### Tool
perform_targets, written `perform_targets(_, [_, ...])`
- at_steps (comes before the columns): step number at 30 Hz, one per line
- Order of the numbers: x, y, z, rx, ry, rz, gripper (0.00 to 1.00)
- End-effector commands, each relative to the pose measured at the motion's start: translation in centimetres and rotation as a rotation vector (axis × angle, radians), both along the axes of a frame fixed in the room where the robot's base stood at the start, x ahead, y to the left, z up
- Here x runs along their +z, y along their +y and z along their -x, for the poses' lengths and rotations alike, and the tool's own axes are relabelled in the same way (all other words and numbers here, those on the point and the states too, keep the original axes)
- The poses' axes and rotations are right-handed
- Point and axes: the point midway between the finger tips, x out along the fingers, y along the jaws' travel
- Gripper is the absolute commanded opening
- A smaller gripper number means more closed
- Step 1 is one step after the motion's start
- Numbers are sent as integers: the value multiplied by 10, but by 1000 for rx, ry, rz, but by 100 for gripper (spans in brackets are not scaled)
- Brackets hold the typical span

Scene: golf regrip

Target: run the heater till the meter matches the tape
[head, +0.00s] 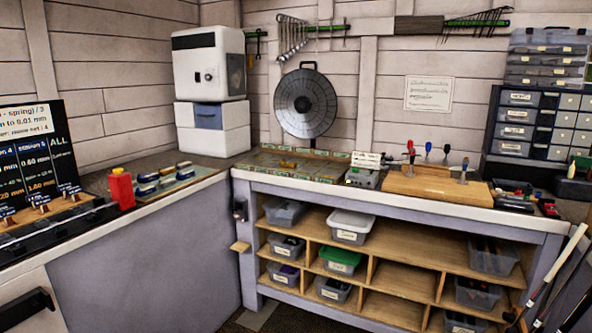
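No part of my gripper shows in the head view. I cannot tell for sure which thing is the heater, and no meter reading or tape mark is legible. A small grey box (365,179) with a pale ribbed top part stands on the workbench, left of a wooden board. A white cabinet (208,64) with a small dark knob or lock on its front stands in the back corner on a white box with a blue-grey panel (208,115). A large dark round disc (305,104) with radial lines hangs on the wall; its markings are too small to read.
The workbench (350,195) carries a green-edged mat (298,165), the wooden board (437,187) with upright tools, and drawer units (540,120) at right. A red bottle (121,189) and dark display board (38,160) are left. Club shafts (556,275) lean at lower right.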

Motion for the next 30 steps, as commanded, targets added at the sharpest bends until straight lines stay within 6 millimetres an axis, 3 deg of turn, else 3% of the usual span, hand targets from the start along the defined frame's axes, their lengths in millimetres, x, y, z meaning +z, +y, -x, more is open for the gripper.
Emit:
perform_targets(5, [0, 0, 0, 0, 0, 0, 100])
perform_targets(20, [0, 0, 0, 0, 0, 0, 2])
perform_targets(30, [0, 0, 0, 0, 0, 0, 0])
